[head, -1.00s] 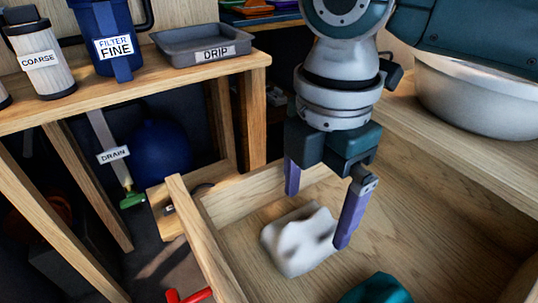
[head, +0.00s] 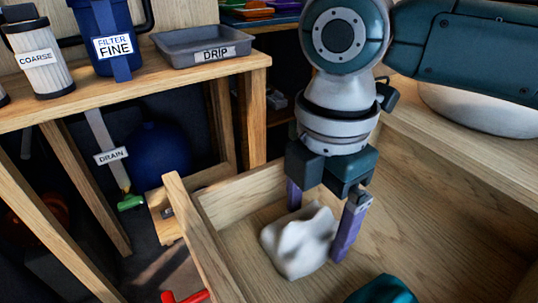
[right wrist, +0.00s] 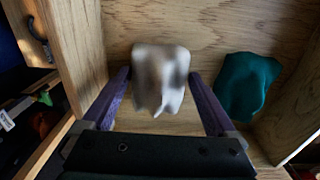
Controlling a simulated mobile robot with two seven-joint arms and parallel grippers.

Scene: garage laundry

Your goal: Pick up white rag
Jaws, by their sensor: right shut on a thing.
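The white rag (head: 297,246) is a crumpled, upright bundle inside the wooden drawer-like box (head: 240,193). My right gripper (head: 318,236) points down with one purple finger on each side of the rag and is shut on it. In the right wrist view the white rag (right wrist: 160,78) shows between the two fingers, its lower edge hanging in folds. The rag appears at the box's floor; I cannot tell whether it is clear of it. My left gripper is not in view.
A teal cloth (head: 382,290) lies in the box to the right of the rag in the right wrist view (right wrist: 247,85). The box walls stand close around. A shelf at left holds a grey DRIP tray (head: 200,47) and filters. A pale basin (head: 480,110) stands at right.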

